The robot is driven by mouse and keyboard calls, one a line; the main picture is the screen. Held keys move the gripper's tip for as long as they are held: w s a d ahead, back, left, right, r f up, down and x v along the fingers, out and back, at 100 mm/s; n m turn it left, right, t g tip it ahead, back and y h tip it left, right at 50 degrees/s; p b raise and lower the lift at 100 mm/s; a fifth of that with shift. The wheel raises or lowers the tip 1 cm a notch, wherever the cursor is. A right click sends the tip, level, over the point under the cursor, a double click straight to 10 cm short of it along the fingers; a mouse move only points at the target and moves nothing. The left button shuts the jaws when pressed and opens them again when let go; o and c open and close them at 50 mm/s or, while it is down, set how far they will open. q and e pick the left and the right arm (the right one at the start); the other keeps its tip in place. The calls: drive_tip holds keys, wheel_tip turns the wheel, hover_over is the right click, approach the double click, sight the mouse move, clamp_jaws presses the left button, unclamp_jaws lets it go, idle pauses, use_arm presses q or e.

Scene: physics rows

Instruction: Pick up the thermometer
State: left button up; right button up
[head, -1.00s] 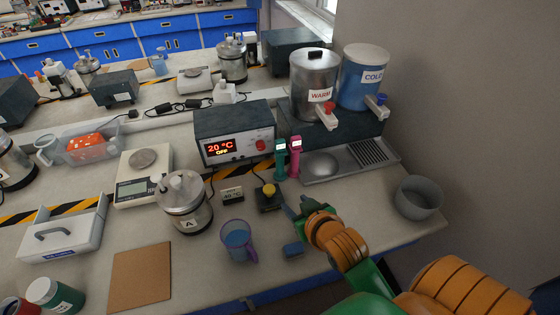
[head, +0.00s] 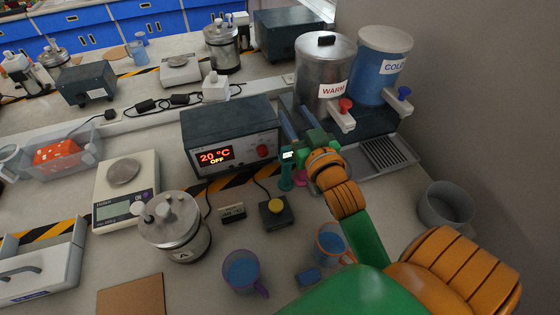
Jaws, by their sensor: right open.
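A teal upright stick with a small white display (head: 287,172) stands in front of the grey heater box; it looks like a thermometer. A magenta stick (head: 301,178) stands just right of it, mostly hidden behind my right gripper. My right gripper (head: 296,117) is open, its two blue-grey fingers pointing away toward the back. It overlaps the tops of both sticks in the picture. I see nothing between the fingers; whether it touches either stick I cannot tell. My left gripper is out of view.
The heater box (head: 228,135) reads 20 °C OFF. WARM (head: 322,75) and COLD (head: 378,65) tanks stand behind the drip tray (head: 385,160). Purple (head: 242,272) and orange-rimmed (head: 331,243) cups, a yellow-button box (head: 276,211) and jar A (head: 175,228) stand nearer.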

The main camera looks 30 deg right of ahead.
sight(286, 146)
wheel_tip(286, 146, down, 14)
drive_tip(key=b, duration=0.7)
drive_tip(key=shift+s+f, duration=0.15)
drive_tip(key=shift+f, duration=0.1)
drive_tip(key=x, duration=0.7)
drive_tip(key=shift+r+p, duration=0.2)
drive_tip(key=shift+p, duration=0.1)
drive_tip(key=shift+w, duration=0.35)
drive_tip(key=shift+s, duration=0.1)
clamp_jaws()
